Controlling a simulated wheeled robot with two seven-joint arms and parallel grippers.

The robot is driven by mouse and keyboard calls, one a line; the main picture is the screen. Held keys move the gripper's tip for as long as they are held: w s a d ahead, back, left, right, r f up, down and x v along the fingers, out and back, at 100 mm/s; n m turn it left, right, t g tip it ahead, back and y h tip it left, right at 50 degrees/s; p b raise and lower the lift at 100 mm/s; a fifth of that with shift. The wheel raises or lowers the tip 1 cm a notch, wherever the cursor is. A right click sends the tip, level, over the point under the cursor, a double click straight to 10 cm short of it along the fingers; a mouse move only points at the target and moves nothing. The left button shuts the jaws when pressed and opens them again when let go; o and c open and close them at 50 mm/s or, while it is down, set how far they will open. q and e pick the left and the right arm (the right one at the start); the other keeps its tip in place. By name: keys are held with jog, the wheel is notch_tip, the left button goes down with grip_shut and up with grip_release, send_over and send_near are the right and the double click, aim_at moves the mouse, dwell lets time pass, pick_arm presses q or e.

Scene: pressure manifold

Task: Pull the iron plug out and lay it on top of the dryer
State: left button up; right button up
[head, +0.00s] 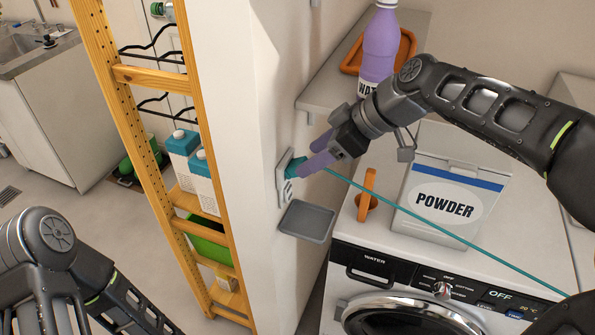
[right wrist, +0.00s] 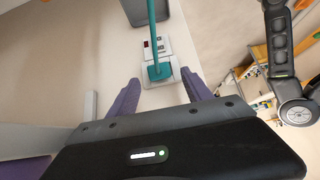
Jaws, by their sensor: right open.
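The teal iron plug (head: 295,167) sits in the white wall socket (head: 285,188) on the side of the pillar. Its teal cord runs right across the dryer. My right gripper (head: 307,160) has its purple fingers open close to the plug. In the right wrist view, the plug (right wrist: 160,72) lies between and slightly beyond the open fingertips (right wrist: 161,86), with no clear contact. The white dryer (head: 372,232) stands at the lower right, with bare top surface near its front left. Only links of my left arm show at the lower left; its gripper is out of view.
A grey tray (head: 306,221) juts from the pillar below the socket. A shelf (head: 325,90) above carries a purple bottle (head: 378,45). A yellow rack (head: 150,76) stands left.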

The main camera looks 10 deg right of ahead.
aim_at(303, 160)
jog(key=shift+b+x, duration=0.85)
jog(key=shift+x, duration=1.05)
jog(key=shift+b, duration=0.5)
jog(key=shift+c, duration=0.6)
grip_shut()
jog(key=shift+d+r, duration=0.1)
jog(key=shift+r, duration=0.05)
